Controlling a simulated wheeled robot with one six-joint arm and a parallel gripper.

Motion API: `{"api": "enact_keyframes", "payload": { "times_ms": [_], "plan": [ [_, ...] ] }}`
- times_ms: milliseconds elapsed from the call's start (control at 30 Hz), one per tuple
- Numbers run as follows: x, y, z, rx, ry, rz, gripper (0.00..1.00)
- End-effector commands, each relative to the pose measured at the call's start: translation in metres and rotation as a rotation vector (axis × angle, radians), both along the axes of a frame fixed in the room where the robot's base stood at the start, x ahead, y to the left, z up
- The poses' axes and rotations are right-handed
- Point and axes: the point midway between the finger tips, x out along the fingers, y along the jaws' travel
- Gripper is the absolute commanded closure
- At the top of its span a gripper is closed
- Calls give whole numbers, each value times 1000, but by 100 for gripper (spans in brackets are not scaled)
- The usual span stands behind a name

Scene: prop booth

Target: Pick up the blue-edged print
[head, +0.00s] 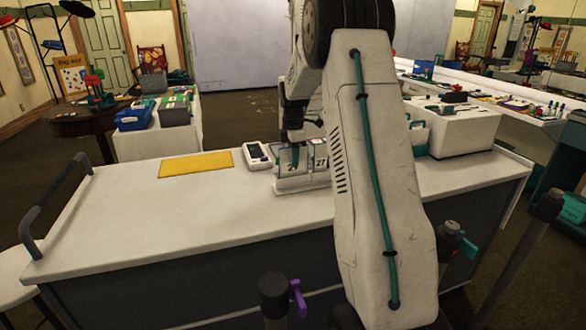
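A small white rack (302,184) stands on the white counter (120,220), left of my arm. It holds upright pale prints. The left print (285,162) bears a partly covered number, and the right print (320,161) reads 27. My gripper (294,150) points down at the top of the left print, its dark fingers overlapping it in the picture. I cannot tell whether the fingers are open or shut, or whether they touch the print. No blue edge is clear at this size, so I cannot tell which print is blue-edged. My arm hides what lies right of the rack.
A white handheld device (257,156) lies just left of the rack, and a yellow mat (196,164) lies farther left. A dark handrail (53,213) edges the counter's left end. The counter's front left is clear. A blue bin (134,117) sits on a table behind.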

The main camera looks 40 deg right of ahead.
Motion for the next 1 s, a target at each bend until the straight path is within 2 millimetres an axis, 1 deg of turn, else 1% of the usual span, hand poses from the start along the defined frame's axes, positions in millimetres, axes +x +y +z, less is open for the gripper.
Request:
{"api": "enact_keyframes", "payload": {
  "times_ms": [67, 233, 267, 300, 333, 367, 767, 867, 1000],
  "plan": [
    [0, 0, -3, 0, 0, -1, 71],
    [0, 0, -3, 0, 0, -1, 71],
    [0, 0, -3, 0, -1, -1, 76],
    [0, 0, -3, 0, -1, -1, 88],
    [0, 0, -2, 0, -1, -1, 96],
    [0, 0, -2, 0, -1, -1, 100],
    [0, 0, 0, -1, -2, -1, 100],
    [0, -1, 6, -1, -3, -1, 100],
    [1, -1, 22, -3, -4, -1, 100]
  ]
}}
